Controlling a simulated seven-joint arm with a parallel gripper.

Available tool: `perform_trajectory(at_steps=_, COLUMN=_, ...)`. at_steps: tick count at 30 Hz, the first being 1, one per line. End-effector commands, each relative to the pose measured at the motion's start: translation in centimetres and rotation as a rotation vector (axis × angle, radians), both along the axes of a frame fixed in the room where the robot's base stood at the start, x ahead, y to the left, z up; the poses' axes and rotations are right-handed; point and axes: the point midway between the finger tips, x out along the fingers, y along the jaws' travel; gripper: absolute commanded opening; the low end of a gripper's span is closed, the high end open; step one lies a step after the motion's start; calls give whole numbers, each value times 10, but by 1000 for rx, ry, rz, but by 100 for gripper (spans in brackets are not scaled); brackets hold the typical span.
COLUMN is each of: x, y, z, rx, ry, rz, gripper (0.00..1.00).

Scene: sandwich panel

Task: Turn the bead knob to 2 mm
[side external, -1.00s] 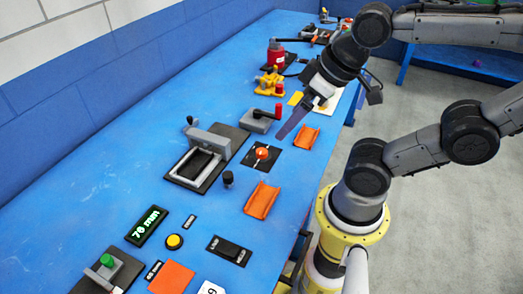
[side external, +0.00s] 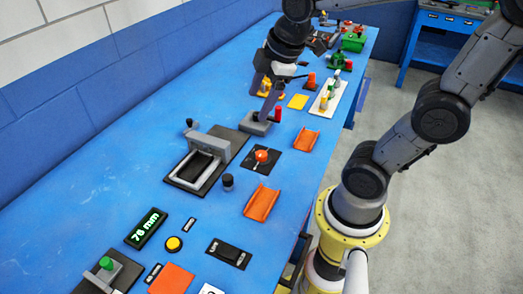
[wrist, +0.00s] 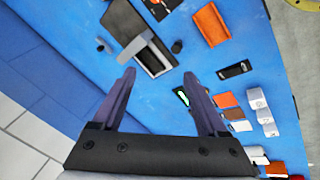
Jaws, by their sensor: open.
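I cannot read a label that marks the bead knob. A red-orange round knob (side external: 261,156) sits on a black square plate (side external: 268,169) in mid-bench. A small upright black knob (side external: 228,181) stands beside the grey frame device; it also shows in the wrist view (wrist: 177,46). A black display (side external: 147,228) with green digits reads about 78 mm. My gripper (side external: 262,97) is open and points down above the bench, farther back than both knobs, partly in front of a grey block with a red handle. In the wrist view my gripper (wrist: 160,73) has nothing between its fingers.
The grey frame device (side external: 205,160) lies left of the knobs. Orange trays (side external: 262,203) lie to their right. A yellow button (side external: 174,243) and a black switch (side external: 228,252) are at the front. The grey block (side external: 255,123) is close to my gripper. Left bench surface is clear.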

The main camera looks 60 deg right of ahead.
Motion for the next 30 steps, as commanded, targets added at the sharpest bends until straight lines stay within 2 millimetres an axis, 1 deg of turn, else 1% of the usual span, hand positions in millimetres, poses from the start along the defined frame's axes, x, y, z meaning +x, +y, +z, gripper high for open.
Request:
perform_trajectory(at_steps=1, x=13, y=-11, z=-10, rx=-17, ry=46, rz=28, gripper=76)
perform_trajectory(at_steps=3, x=28, y=-27, z=-24, rx=-34, ry=104, rz=71, gripper=76)
perform_trajectory(at_steps=6, x=45, y=-50, z=-49, rx=-38, ry=185, rz=106, gripper=76)
perform_trajectory(at_steps=9, x=54, y=-72, z=-75, rx=-18, ry=257, rz=99, gripper=76)
perform_trajectory(at_steps=13, x=54, y=-92, z=-103, rx=21, ry=331, rz=49, gripper=76)
perform_trajectory(at_steps=15, x=51, y=-99, z=-114, rx=37, ry=359, rz=29, gripper=76)
perform_trajectory(at_steps=18, x=48, y=-104, z=-123, rx=52, ry=381, rz=11, gripper=76)
perform_trajectory(at_steps=20, x=47, y=-105, z=-125, rx=53, ry=383, rz=5, gripper=76)
perform_trajectory(at_steps=23, x=46, y=-105, z=-135, rx=54, ry=383, rz=5, gripper=76)
perform_trajectory(at_steps=26, x=45, y=-104, z=-151, rx=55, ry=386, rz=6, gripper=76)
perform_trajectory(at_steps=30, x=45, y=-104, z=-178, rx=55, ry=386, rz=6, gripper=76)
